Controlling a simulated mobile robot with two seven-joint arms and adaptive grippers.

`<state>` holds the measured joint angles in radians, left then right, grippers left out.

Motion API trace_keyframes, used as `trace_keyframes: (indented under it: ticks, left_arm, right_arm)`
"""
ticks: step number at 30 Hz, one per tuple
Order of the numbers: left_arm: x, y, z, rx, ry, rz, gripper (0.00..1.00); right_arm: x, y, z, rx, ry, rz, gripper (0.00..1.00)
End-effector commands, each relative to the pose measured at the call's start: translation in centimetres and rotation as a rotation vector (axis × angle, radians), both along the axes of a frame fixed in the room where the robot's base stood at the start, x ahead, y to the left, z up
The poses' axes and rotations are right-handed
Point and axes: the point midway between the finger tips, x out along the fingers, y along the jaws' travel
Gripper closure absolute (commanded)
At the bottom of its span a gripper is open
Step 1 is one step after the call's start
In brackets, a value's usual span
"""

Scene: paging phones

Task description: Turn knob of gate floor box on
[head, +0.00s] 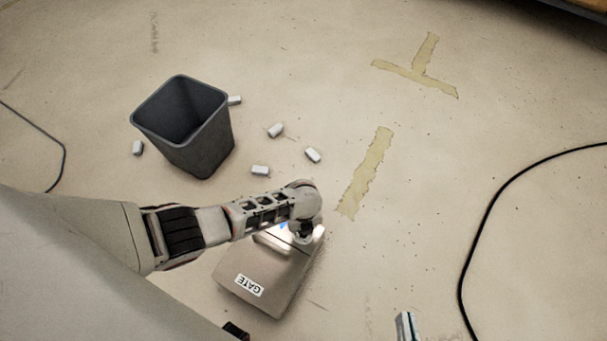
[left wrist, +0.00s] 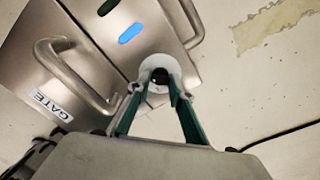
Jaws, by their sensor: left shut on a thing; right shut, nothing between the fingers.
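The gate floor box (head: 283,283) is a metal box with a white GATE label, on the floor below my left arm. It also fills the upper left of the left wrist view (left wrist: 95,65), with a handle (left wrist: 75,75), a lit blue light (left wrist: 130,33) and a dark green one. A black knob in a pale ring (left wrist: 160,75) is at the box's right side there. My left gripper (left wrist: 160,95) is shut on the knob. In the head view, my left wrist hides the knob. My right gripper (head: 405,326) is shut and empty at the bottom edge, apart from the box.
A dark grey bin (head: 205,140) stands at the upper left, with several small white pieces (head: 275,130) lying around it. A black cable (head: 480,225) curves along the right, and another lies at the left. Yellowish tape marks (head: 365,172) are on the floor, which is otherwise mostly clear.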

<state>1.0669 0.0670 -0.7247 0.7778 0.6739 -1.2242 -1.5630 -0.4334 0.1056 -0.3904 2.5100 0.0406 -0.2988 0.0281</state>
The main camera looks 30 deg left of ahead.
Motion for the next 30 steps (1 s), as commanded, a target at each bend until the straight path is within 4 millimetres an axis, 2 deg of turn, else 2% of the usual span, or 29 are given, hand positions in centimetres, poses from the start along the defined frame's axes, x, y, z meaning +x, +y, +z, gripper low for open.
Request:
trace_keyframes:
  ticks: [9,10,12,25,30]
  left_arm:
    - [0.0,0.2,-0.1,0.004,0.000,-0.003,1.00]
    - [0.0,0.2,-0.1,0.004,0.000,-0.003,0.77]
    - [0.0,0.2,-0.1,0.004,0.000,-0.003,0.62]
    - [0.0,0.0,0.2,0.000,0.000,-0.002,0.62]
    - [0.1,0.0,1.5,-0.001,-0.001,-0.002,0.62]
  right_arm:
    - [0.0,0.0,-0.1,-0.001,0.001,0.001,1.00]
    - [0.0,0.0,-0.1,-0.001,0.001,0.001,1.00]
    - [0.0,0.0,-0.1,-0.002,0.000,0.001,1.00]
    - [-0.1,-0.1,-0.1,-0.006,0.000,0.005,1.00]
    - [0.0,-0.1,-0.1,-0.005,0.000,0.004,1.00]
